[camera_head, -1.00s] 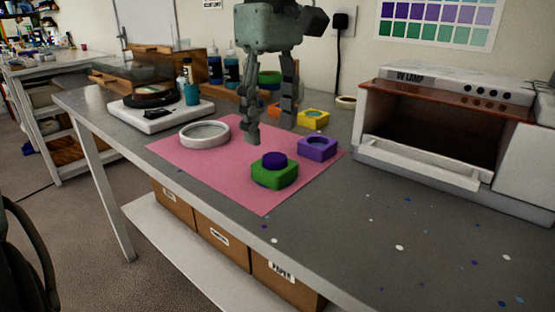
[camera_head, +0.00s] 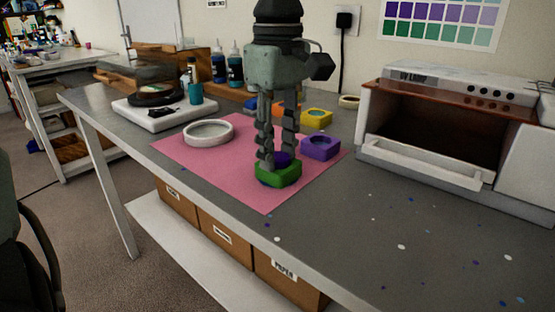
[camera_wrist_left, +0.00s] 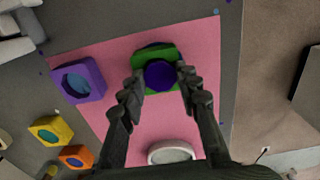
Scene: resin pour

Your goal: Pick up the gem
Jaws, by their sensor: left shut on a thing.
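The purple round gem (camera_head: 282,158) sits in the top of a green block-shaped mold (camera_head: 278,178) near the front corner of the pink mat (camera_head: 235,178). My left gripper (camera_head: 279,163) points down over the mold, with a finger on each side of the gem, shut on it. In the left wrist view, the gem (camera_wrist_left: 160,75) lies between the fingertips, with the green mold (camera_wrist_left: 162,52) around it. In the head view the fingers partly hide the gem. My right gripper is not in view.
A purple mold (camera_head: 321,147) stands close to the right of the green one. A white ring-shaped dish (camera_head: 208,133) lies on the mat's left. A yellow mold (camera_head: 316,118) and bottles stand behind. The UV lamp box (camera_head: 447,128) is at right. The front right tabletop is mostly clear.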

